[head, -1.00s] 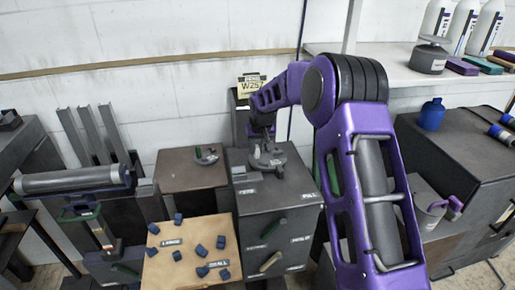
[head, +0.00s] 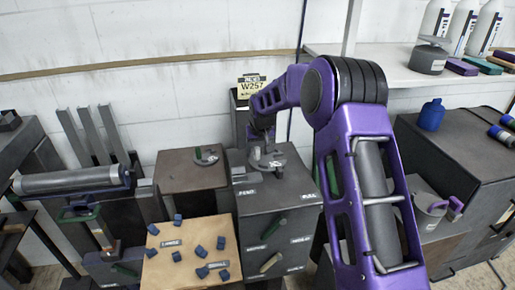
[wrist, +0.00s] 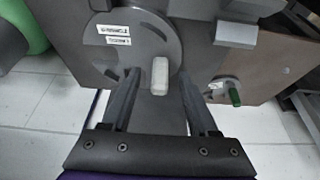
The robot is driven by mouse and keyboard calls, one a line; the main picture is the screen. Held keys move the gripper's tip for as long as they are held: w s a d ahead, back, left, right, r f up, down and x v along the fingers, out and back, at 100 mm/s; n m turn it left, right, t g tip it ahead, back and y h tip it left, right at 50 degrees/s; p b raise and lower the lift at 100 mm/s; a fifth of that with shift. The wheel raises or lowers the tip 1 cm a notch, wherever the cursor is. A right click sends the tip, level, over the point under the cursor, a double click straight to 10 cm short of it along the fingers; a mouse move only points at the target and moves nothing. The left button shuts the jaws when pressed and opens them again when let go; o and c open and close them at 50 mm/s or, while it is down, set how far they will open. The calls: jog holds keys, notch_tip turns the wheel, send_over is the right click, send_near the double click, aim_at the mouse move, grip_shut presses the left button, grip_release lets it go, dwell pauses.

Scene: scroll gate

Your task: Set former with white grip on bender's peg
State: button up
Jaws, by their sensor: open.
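A grey round former (wrist: 130,45) with two white labels and a white grip (wrist: 160,76) shows in the wrist view. My gripper (wrist: 158,102) is open, with one finger on each side of the white grip; contact cannot be told. In the head view my gripper (head: 262,138) is over the grey round former (head: 272,162) on top of a dark cabinet (head: 280,198). A second former with a green grip (head: 207,155) lies on the brown-topped stand to the left; its green grip also shows in the wrist view (wrist: 234,94). I cannot make out the bender's peg.
A brown board (head: 200,238) with several blue pieces stands in front at left. A yellow W257 sign (head: 251,86) is behind the cabinet. At left is a grey roller (head: 70,180). A dark bench (head: 455,155) with a blue bottle (head: 431,115) is at right.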

jog(key=v, duration=1.7)
jog(key=shift+r+p, duration=0.35)
jog(key=shift+p, duration=0.1)
